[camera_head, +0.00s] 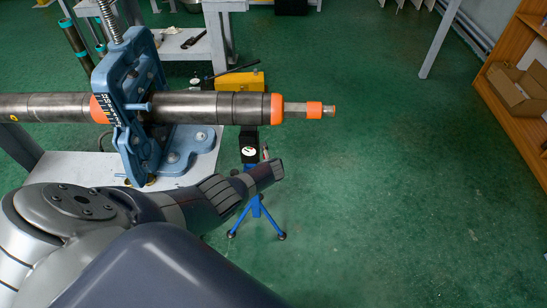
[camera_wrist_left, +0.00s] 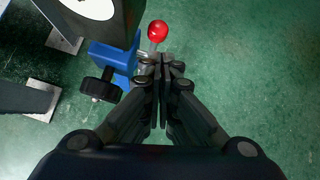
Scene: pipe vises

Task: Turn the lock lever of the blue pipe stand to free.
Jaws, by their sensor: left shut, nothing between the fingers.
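The blue pipe stand (camera_head: 256,205) stands on the green floor beyond my left arm, its blue tripod legs spread. Its dark head with a white dial (camera_head: 249,151) shows above my wrist. In the left wrist view the stand's blue body (camera_wrist_left: 113,59) is at upper left. The lock lever's red ball (camera_wrist_left: 157,31) and short metal shaft show just beyond my left gripper (camera_wrist_left: 163,62). The gripper is shut and empty, its fingertips close to the lever; I cannot tell whether they touch. My arm hides the gripper in the head view. My right gripper is not in view.
A black knob (camera_wrist_left: 103,87) projects from the stand beside my fingers. A blue pipe vise (camera_head: 128,100) on a grey bench (camera_head: 75,170) holds a long steel pipe (camera_head: 200,107) with orange collars, reaching above my arm. The floor to the right is open, up to a wooden shelf (camera_head: 500,105).

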